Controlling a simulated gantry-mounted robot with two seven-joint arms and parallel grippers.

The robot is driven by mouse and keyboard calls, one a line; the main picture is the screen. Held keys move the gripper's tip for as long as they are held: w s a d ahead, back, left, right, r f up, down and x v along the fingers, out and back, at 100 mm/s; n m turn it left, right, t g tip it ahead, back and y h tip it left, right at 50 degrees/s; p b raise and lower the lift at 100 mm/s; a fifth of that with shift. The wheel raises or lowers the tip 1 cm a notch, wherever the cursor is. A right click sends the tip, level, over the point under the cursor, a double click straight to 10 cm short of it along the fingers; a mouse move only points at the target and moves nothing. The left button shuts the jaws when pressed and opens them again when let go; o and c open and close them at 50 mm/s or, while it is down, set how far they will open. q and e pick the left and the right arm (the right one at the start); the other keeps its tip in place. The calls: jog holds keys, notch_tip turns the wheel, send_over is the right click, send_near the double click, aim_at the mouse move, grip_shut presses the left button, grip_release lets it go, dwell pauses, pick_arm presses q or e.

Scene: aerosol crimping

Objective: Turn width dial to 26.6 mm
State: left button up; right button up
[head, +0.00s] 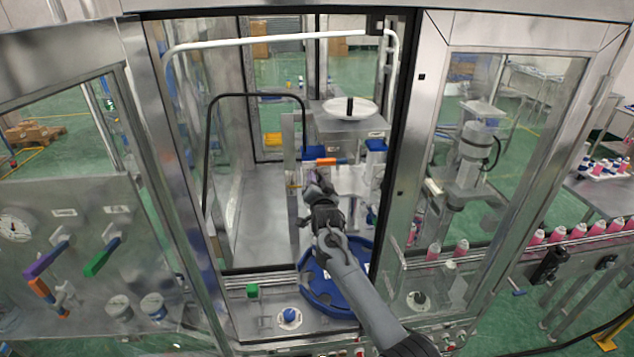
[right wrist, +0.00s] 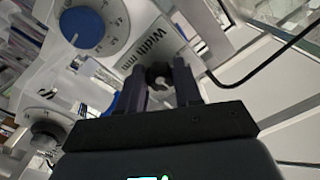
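The scale figures are too small and tilted to read a setting. My right gripper (right wrist: 160,80) has its two dark fingers apart, with a gap between them. It is to the lower right of the blue knob in that view and apart from it. In the head view my right gripper (head: 316,188) is inside the machine's open front, and the dial cannot be made out. My left gripper is not in view.
A dark round knob (right wrist: 158,76) shows beyond the finger gap, and another dark knob (right wrist: 47,135) is at lower left. In the head view, a blue ring-shaped part (head: 335,300) lies below my arm. Metal frame posts (head: 405,150) border the opening.

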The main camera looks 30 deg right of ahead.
jog(key=c, duration=0.4)
jog(key=shift+n, duration=0.3)
jog(key=n, duration=0.7)
jog(key=shift+d+b, duration=0.1)
jog(key=shift+b, duration=0.2)
jog(key=n, duration=0.6)
jog(key=shift+s+d+n, duration=0.1)
jog(key=shift+n, duration=0.2)
jog(key=shift+n+p, duration=0.4)
jog(key=shift+n, duration=1.5)
